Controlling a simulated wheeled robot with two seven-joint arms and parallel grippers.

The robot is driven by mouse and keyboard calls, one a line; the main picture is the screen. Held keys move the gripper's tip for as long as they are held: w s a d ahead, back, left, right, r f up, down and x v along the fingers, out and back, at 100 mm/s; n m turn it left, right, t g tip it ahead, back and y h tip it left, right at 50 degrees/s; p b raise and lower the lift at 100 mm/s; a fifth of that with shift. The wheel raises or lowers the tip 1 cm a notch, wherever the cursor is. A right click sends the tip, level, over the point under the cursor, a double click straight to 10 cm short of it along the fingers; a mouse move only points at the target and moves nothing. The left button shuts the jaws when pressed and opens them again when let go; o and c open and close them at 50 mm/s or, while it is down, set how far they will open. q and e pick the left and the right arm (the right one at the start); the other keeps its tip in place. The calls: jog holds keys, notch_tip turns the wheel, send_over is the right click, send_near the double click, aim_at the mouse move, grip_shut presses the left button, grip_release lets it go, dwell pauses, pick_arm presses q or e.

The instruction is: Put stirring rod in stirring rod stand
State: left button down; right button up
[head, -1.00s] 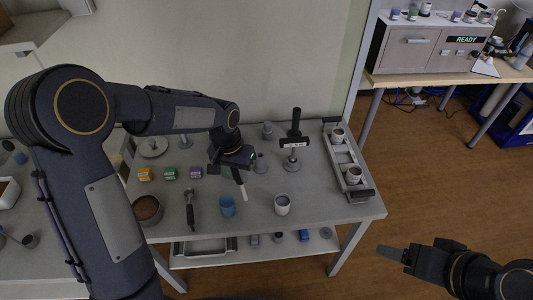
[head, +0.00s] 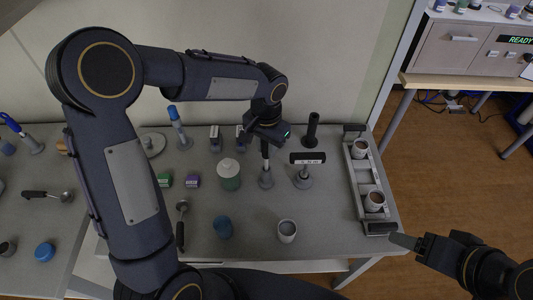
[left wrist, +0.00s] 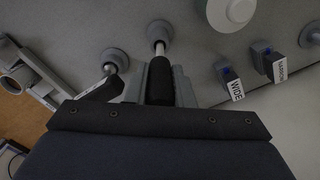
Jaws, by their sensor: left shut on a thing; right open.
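My left gripper (head: 268,138) is shut on the black handle of the stirring rod (head: 265,150), which hangs upright below it. In the left wrist view, the black handle (left wrist: 160,82) sits between the fingers and a thin metal shaft runs from it to a round grey stand. This stirring rod stand (head: 266,181) stands on the table directly under the gripper; it also shows in the left wrist view (left wrist: 158,31). The shaft's lower end meets the stand's top; I cannot tell how deep it sits.
Close to the right, another stand (head: 303,182) holds a black-handled tool with a label. A tray (head: 360,207) with two cups lies further right.

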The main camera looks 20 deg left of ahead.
aim_at(266, 154)
pick_arm(q)
jog(key=shift+f, duration=1.6)
jog(key=shift+f, duration=0.2)
jog(key=c, duration=1.3)
grip_release()
jog(key=shift+o, duration=0.2)
jog(key=shift+r, duration=0.15)
